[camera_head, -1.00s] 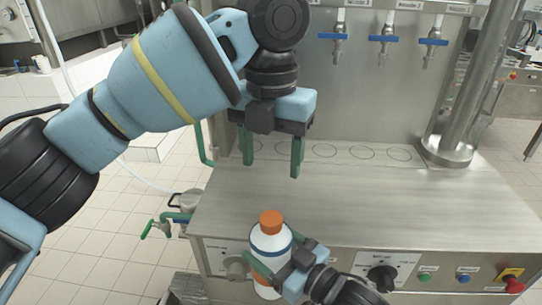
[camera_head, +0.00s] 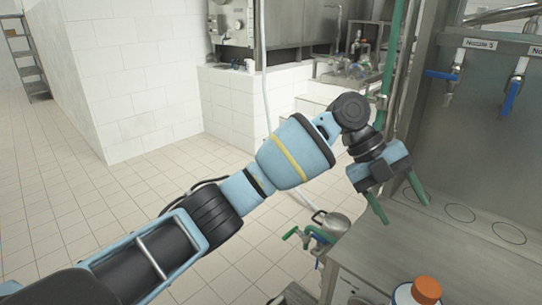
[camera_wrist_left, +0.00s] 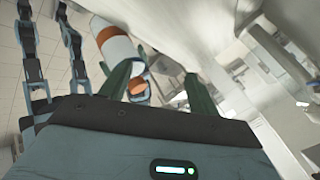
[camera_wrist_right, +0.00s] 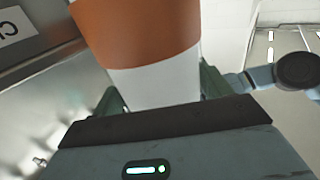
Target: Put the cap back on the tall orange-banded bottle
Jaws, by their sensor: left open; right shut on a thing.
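The tall bottle (camera_head: 403,295) is white, cut off at the lower right of the head view. Its top is an orange cap (camera_head: 426,290), which appears to sit on the bottle. The left wrist view shows the bottle (camera_wrist_left: 121,50) with an orange band and the orange cap (camera_wrist_left: 137,87). My left gripper (camera_head: 406,212) is open and empty, above the counter and apart from the bottle. My right gripper (camera_wrist_right: 160,92) is shut on the bottle, whose orange band (camera_wrist_right: 140,30) fills the upper right wrist view; it is outside the head view.
The steel counter (camera_head: 390,250) of the filling machine has circle marks and looks clear behind the bottle. Blue-handled nozzles (camera_head: 514,95) hang above it. Tiled floor lies left.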

